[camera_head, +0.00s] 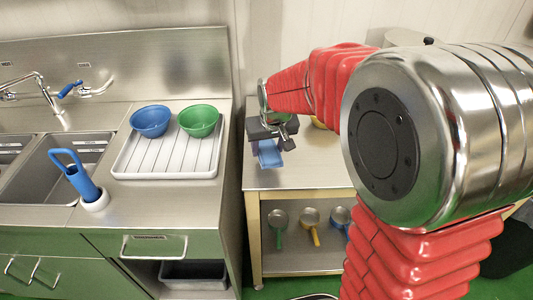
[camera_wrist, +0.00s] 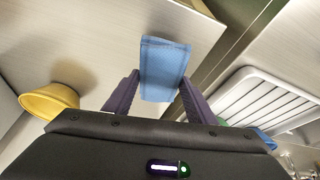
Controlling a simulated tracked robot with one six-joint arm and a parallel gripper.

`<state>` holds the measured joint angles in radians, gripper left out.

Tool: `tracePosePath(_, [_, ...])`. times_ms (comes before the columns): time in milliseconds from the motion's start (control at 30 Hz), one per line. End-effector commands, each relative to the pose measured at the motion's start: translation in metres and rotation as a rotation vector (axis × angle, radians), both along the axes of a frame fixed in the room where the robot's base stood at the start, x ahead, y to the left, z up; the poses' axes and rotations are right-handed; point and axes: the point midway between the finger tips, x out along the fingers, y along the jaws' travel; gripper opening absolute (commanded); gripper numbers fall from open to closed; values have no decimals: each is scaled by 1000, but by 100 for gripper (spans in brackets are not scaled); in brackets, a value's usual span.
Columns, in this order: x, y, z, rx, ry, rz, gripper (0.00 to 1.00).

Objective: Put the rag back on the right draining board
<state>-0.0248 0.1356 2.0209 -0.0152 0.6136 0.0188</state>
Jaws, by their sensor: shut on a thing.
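The blue rag (camera_head: 269,156) hangs from my gripper (camera_head: 270,142) in the head view, above the left end of the metal-topped table. In the wrist view the rag (camera_wrist: 164,66) sits between the two purple fingers of my gripper (camera_wrist: 157,97), which is shut on it. The steel draining board (camera_head: 140,203) is right of the sink, to the left of my gripper across a gap. A white ribbed tray (camera_head: 165,173) lies on it, and its edge also shows in the wrist view (camera_wrist: 262,85). My gripper partly hides the rag in the head view.
A blue bowl (camera_head: 150,121) and a green bowl (camera_head: 198,120) stand on the tray's back part. A yellow bowl (camera_wrist: 48,100) is near my gripper.

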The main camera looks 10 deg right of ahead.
Motion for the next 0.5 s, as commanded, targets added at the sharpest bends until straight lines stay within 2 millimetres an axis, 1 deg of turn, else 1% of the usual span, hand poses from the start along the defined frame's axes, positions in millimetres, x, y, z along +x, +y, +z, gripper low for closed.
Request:
tracePosePath(33, [0, -11, 3, 0, -3, -19, 23])
tracePosePath(167, [-2, -35, 7, 0, -5, -58, 23])
tracePosePath(367, [-8, -82, 16, -1, -12, -137, 23])
tracePosePath(467, [-15, -114, 21, -1, -16, -193, 23])
tracePosePath(500, [-18, -128, 23, -2, -18, -218, 23])
